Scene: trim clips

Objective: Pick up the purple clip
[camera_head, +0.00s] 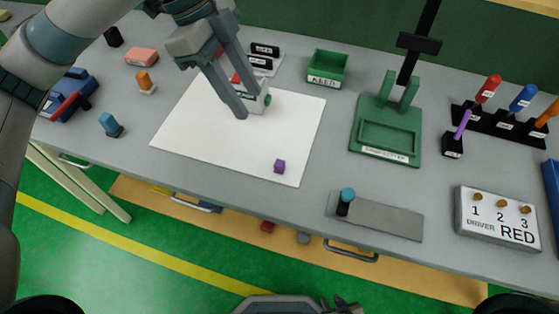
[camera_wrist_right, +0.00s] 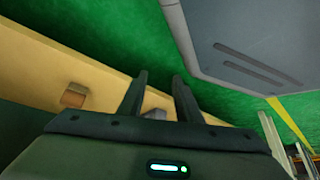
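My left gripper (camera_head: 249,104) reaches over the back part of the sheet, up and left of the clip in the head view. Its two fingers are apart with nothing seen held, and they partly hide a small white and green device (camera_head: 262,100). In the right wrist view, my right gripper (camera_wrist_right: 160,76) has its fingers apart and nothing between them. The purple clip is not seen in that view.
Around the sheet stand a green box (camera_head: 328,69), a green press-like fixture (camera_head: 386,135), a grey plate (camera_head: 393,219) with a blue-topped peg, and a driver rack (camera_head: 498,123). Orange (camera_head: 145,82) and blue (camera_head: 110,124) blocks sit left. The sheet around the clip is clear.

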